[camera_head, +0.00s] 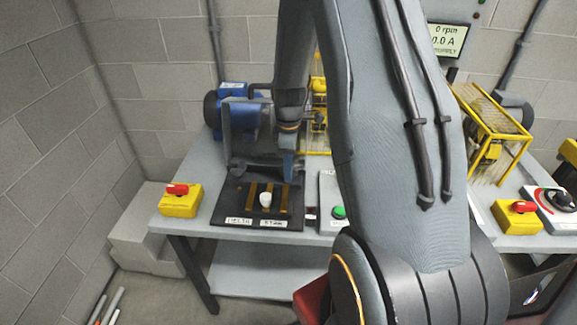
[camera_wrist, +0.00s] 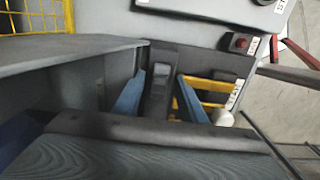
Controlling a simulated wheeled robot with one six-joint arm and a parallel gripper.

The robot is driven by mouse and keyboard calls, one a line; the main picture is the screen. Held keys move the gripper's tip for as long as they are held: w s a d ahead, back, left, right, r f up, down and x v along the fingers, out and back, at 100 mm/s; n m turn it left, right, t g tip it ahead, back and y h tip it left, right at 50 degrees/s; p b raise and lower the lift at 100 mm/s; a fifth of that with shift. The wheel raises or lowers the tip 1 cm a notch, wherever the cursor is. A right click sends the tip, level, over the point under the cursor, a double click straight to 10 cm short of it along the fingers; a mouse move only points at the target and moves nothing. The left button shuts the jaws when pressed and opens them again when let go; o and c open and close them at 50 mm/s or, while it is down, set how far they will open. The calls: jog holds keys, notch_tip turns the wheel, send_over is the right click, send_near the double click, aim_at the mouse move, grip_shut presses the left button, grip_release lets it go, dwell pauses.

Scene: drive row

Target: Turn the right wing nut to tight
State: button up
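My gripper (camera_head: 268,165) is over the back edge of a black terminal board (camera_head: 222,212) on the bench. In the wrist view my gripper (camera_wrist: 161,76) has its two blue fingers apart, with a dark grey upright piece between them; I cannot tell whether they touch it. The board carries brass bars (camera_head: 283,200), a white knob (camera_head: 265,199), and labels reading DELTA (camera_head: 238,221) and STAR (camera_head: 273,223). The bars (camera_wrist: 212,84) and the knob (camera_wrist: 223,118) also show in the wrist view. I cannot make out any wing nut; my arm and gripper hide the board's back.
A yellow box with a red switch (camera_head: 180,200) stands left of the board. A panel with a green button (camera_head: 339,212) is right of it, partly behind my arm. A blue motor (camera_head: 230,108) and yellow cage (camera_head: 493,125) stand behind. A display (camera_head: 447,40) reads 0 rpm.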

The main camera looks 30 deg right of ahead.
grip_shut()
jog(key=shift+m, duration=0.4)
jog(key=m, duration=0.4)
jog(key=shift+m, duration=0.3)
jog(key=m, duration=0.5)
jog(key=shift+m, duration=0.3)
jog(key=m, duration=0.6)
jog(key=shift+b, duration=0.3)
jog(key=m, duration=0.6)
jog(key=shift+w+m, duration=0.1)
jog(key=shift+m, duration=0.3)
